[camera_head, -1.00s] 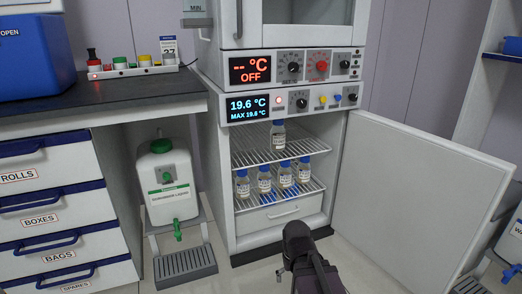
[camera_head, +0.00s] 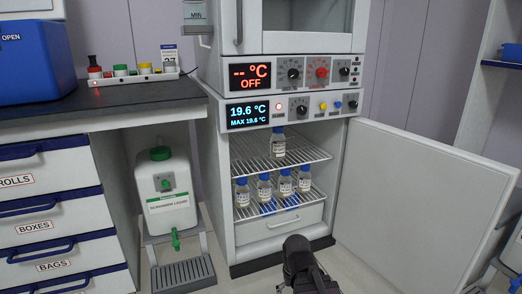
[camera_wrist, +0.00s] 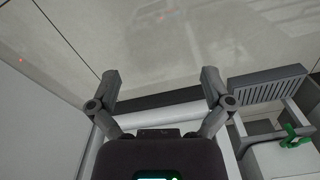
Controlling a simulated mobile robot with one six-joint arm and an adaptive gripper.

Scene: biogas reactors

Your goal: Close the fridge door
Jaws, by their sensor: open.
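The fridge (camera_head: 228,190) stands in the middle of the head view with its lower compartment open. Its white door (camera_head: 418,205) is swung wide open to the right. Inside, one blue-capped bottle (camera_head: 278,145) stands on the upper wire shelf, and several more (camera_head: 264,187) stand on the lower one. In the wrist view my gripper (camera_wrist: 160,82) is open and empty, its two fingers apart above the floor near the fridge's base. A pale panel, perhaps the door, fills the left edge of the wrist view. In the head view my arm is low in front of the fridge; its fingertips are hidden.
A white container with a green tap (camera_head: 163,192) sits on a stand left of the fridge, above a grey grate (camera_head: 183,275). A drawer cabinet (camera_head: 45,225) stands further left. Shelving is behind the door at right. Floor in front is clear.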

